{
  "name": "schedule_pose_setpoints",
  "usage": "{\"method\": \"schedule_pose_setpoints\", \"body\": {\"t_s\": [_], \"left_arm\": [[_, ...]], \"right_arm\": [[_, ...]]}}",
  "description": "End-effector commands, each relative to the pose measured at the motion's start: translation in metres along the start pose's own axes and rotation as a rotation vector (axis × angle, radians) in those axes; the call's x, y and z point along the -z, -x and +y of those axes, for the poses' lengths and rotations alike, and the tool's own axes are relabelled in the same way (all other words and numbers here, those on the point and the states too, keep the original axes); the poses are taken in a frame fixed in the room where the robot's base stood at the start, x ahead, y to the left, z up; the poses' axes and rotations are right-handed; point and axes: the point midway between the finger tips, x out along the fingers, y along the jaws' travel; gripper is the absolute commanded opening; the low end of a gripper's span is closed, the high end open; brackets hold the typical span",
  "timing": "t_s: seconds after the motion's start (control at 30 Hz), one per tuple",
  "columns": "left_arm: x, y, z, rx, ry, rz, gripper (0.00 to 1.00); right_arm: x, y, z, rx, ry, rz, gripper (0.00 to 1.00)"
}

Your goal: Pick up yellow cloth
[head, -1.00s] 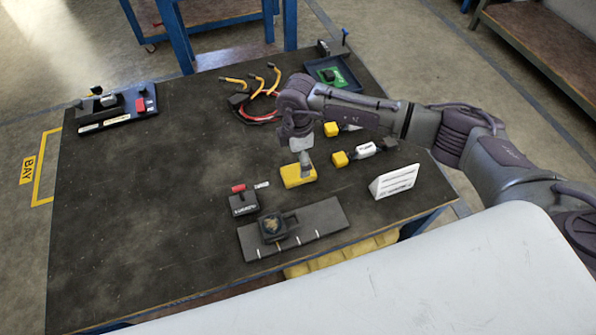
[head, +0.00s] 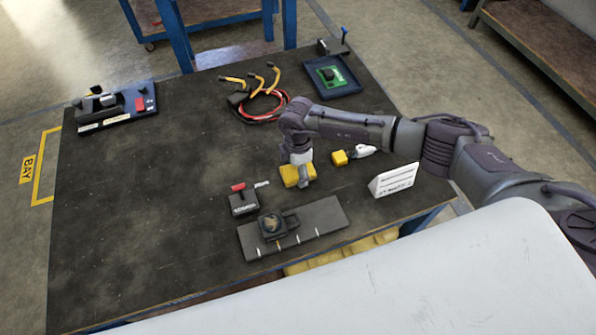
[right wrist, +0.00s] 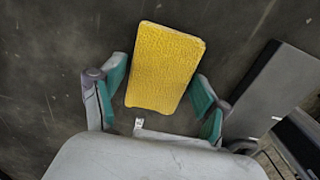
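The yellow cloth (head: 291,174) is a small flat rectangle lying on the dark table, right of its middle. In the right wrist view the cloth (right wrist: 165,67) lies ahead of and partly between the fingertips. My right gripper (right wrist: 158,95) is open, with a teal-padded finger on each side of the cloth's near end. It looks empty. In the head view my right gripper (head: 303,183) hangs over the cloth and hides part of it. I cannot tell its exact height above the table. My left gripper is in neither view.
A grey strip with a black block (head: 325,215) lies near the front edge. A white card (head: 393,181), red cables (head: 262,114) and a circuit-board tray (head: 332,76) are around. The table's left half (head: 140,200) is mostly clear.

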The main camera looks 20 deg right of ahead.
Motion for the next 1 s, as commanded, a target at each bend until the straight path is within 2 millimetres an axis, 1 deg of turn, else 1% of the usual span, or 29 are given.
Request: {"method": "schedule_pose_setpoints", "body": {"t_s": [0.03,0.13,0.43,0.57,0.67,0.77,0.8,0.83,1.0], "left_arm": [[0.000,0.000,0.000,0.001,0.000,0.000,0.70],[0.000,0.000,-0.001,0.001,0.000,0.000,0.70],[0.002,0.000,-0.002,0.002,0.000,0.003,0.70],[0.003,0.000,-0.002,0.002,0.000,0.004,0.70],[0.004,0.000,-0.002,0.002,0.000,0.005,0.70],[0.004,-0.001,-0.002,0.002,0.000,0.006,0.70],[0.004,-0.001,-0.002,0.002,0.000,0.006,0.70],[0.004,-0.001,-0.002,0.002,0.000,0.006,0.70],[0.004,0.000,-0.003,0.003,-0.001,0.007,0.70]], "right_arm": [[0.000,0.000,0.000,0.000,0.000,0.000,0.60],[0.000,0.000,0.000,0.000,0.000,0.000,0.43],[0.000,0.001,0.000,-0.001,0.000,0.000,0.43],[0.000,0.007,0.001,-0.001,0.000,0.000,0.43],[0.000,0.017,0.001,-0.003,0.001,0.001,0.43],[0.000,0.032,0.001,-0.004,0.002,0.001,0.43],[0.000,0.041,0.001,-0.004,0.001,0.001,0.43],[-0.003,0.045,-0.001,-0.002,0.000,0.000,0.43],[-0.036,0.067,-0.028,-0.001,-0.001,-0.002,0.43]]}}
